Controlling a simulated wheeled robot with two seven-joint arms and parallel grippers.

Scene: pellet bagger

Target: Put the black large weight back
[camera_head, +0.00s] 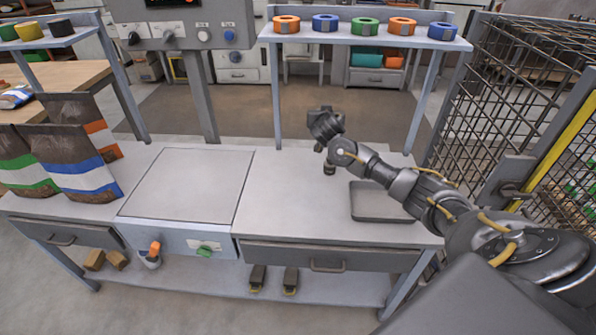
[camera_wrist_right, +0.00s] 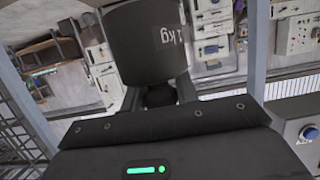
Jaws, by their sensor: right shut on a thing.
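The black large weight, marked "1 kg", fills the top middle of the right wrist view (camera_wrist_right: 150,45). My right gripper (camera_wrist_right: 160,98) is shut on its narrow neck, with the wide body beyond the fingers. In the head view my right gripper (camera_head: 325,124) is raised above the back of the right-hand worktop. There the weight merges with the dark gripper and I cannot tell its outline. My left gripper is in neither view.
A dark flat tray (camera_head: 380,202) lies on the worktop (camera_head: 285,195), partly hidden by my right arm. A small dark object (camera_head: 329,168) shows below the gripper. A square plate (camera_head: 190,185) and several bags (camera_head: 72,160) are left. Tape rolls (camera_head: 325,24) line the shelf; a wire cage (camera_head: 510,95) is right.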

